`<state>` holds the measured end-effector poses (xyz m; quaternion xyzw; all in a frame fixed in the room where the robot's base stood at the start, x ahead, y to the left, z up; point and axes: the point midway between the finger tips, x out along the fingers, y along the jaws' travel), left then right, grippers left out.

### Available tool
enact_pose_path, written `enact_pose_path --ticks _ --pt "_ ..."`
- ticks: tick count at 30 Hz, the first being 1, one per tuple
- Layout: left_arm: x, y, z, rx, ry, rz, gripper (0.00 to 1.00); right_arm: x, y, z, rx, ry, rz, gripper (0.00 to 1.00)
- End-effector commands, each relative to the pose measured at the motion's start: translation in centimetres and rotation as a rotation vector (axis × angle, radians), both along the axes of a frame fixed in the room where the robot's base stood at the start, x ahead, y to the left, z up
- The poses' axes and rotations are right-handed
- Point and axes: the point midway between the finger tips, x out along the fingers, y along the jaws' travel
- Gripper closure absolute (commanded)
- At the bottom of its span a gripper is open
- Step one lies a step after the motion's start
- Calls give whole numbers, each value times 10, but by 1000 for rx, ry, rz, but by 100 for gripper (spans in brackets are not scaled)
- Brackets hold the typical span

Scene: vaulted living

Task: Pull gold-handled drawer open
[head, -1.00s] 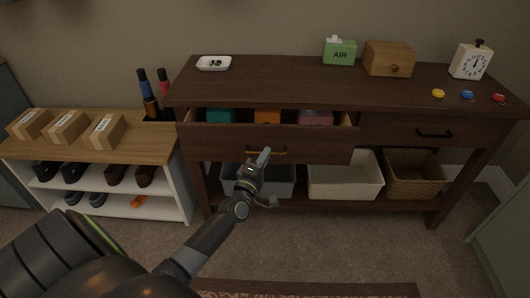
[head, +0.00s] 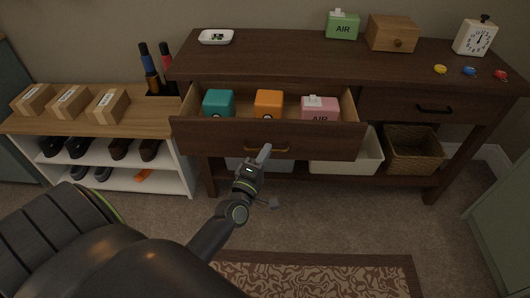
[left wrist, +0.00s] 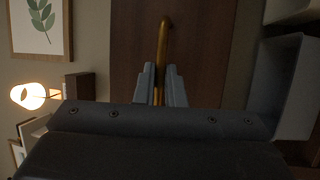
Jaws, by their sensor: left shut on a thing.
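The gold-handled drawer (head: 220,139) is the left drawer of a dark wood console and stands well out from it. Inside it I see a teal box (head: 218,103), an orange box (head: 268,104) and a pink box (head: 320,109) marked AIR. My left gripper (head: 263,156) is at the gold handle (head: 280,149) on the drawer front. In the left wrist view the handle (left wrist: 163,38) runs between the two fingers (left wrist: 161,85), which are shut on it. My right gripper is not in view.
The console top (head: 290,55) holds a white dish (head: 216,37), a green AIR box (head: 342,26), a wooden box (head: 391,34) and a clock (head: 475,38). A black-handled drawer (head: 400,106) is shut at right. A low shoe shelf (head: 150,119) stands left.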

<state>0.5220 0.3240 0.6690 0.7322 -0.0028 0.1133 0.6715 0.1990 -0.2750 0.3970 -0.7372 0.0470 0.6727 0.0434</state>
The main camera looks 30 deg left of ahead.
Motion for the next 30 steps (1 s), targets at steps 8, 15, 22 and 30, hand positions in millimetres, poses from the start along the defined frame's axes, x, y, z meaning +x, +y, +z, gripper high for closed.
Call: enact_pose_path --ticks 8,15,22,30 --pt "0 0 -1 0 1 0 68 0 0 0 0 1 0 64" --pt "0 0 -1 0 1 0 68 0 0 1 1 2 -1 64" --pt "-15 -2 -5 0 2 1 68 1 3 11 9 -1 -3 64" --pt "-64 -9 -17 -1 3 2 68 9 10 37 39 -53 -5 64"
